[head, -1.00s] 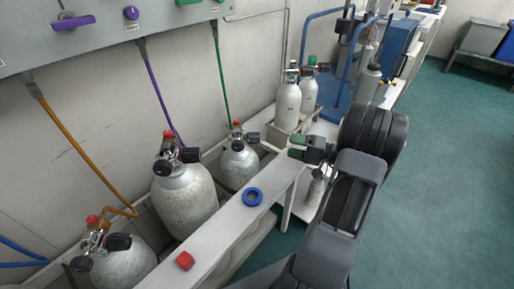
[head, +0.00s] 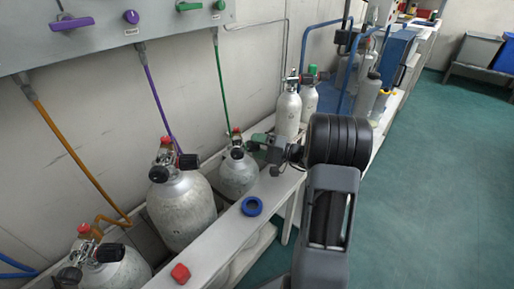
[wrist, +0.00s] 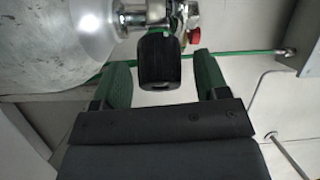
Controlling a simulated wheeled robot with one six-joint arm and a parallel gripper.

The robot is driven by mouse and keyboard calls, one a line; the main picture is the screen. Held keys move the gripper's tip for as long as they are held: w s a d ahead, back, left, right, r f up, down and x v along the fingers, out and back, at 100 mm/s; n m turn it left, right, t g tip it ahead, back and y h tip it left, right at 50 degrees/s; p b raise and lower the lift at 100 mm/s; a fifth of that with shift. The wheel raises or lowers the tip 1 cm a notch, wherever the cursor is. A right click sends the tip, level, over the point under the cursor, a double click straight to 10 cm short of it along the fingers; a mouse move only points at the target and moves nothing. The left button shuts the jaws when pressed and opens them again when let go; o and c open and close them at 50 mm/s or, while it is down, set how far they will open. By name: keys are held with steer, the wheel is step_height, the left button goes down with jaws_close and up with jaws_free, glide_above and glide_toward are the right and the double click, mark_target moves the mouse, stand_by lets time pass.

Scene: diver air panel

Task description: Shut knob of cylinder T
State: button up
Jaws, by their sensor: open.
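Grey cylinders with black valve knobs stand along the wall; I cannot read which is marked T. My gripper (head: 260,146) is at the small cylinder (head: 238,178) with the green hose. In the wrist view that cylinder's grey body (wrist: 60,40) fills the upper left. Its black knob (wrist: 158,62) hangs from the metal valve and shows between the two green fingers of my gripper (wrist: 162,75). The fingers are open, with a gap on each side of the knob. In the head view my fingers are close beside this knob (head: 237,153).
A larger cylinder (head: 182,210) with a purple hose and another (head: 115,270) with an orange hose stand to the left. A white rail (head: 225,232) runs in front, with a blue ring (head: 252,206) and a red cap (head: 180,273) on it. Two slim cylinders (head: 288,112) stand behind.

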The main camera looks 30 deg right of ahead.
steer(key=shift+w+a, duration=0.1)
steer(key=c, duration=0.9)
steer(key=shift+p, duration=0.3)
